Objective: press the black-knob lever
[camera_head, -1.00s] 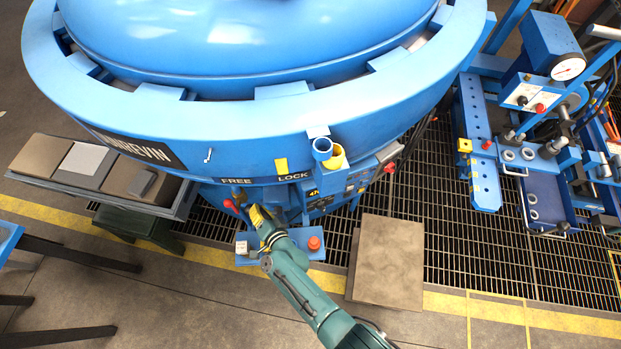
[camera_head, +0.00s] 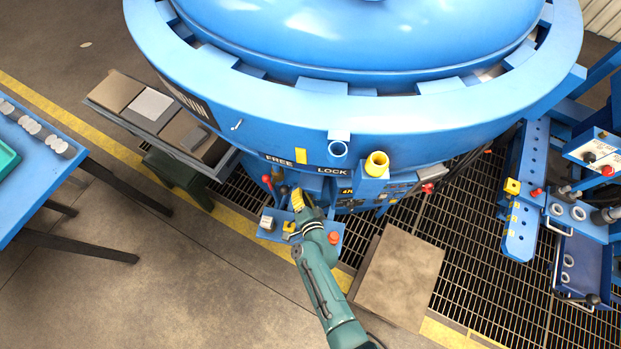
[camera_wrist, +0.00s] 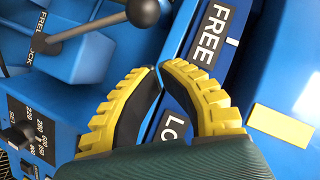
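The black-knob lever (camera_wrist: 143,12) shows at the top of the wrist view. Its dark round knob sits on a grey rod that runs left to a pivot on a blue block labelled FREE and LOCK. My gripper (camera_wrist: 158,70) has yellow-ribbed fingers with their tips together, and nothing shows between them. In the wrist view the tips lie just below the knob, apart from it in the picture; the depth gap is unclear. In the head view my gripper (camera_head: 297,194) is at the furnace front, below the FREE and LOCK labels, right of a red-knobbed lever (camera_head: 266,179).
The round blue furnace (camera_head: 240,110) fills the top of the head view. A control box with a red button (camera_head: 334,238) is beside my arm. A flat plate (camera_head: 400,275) lies on the right over the grating. A blue table (camera_head: 40,165) stands left, with open floor between.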

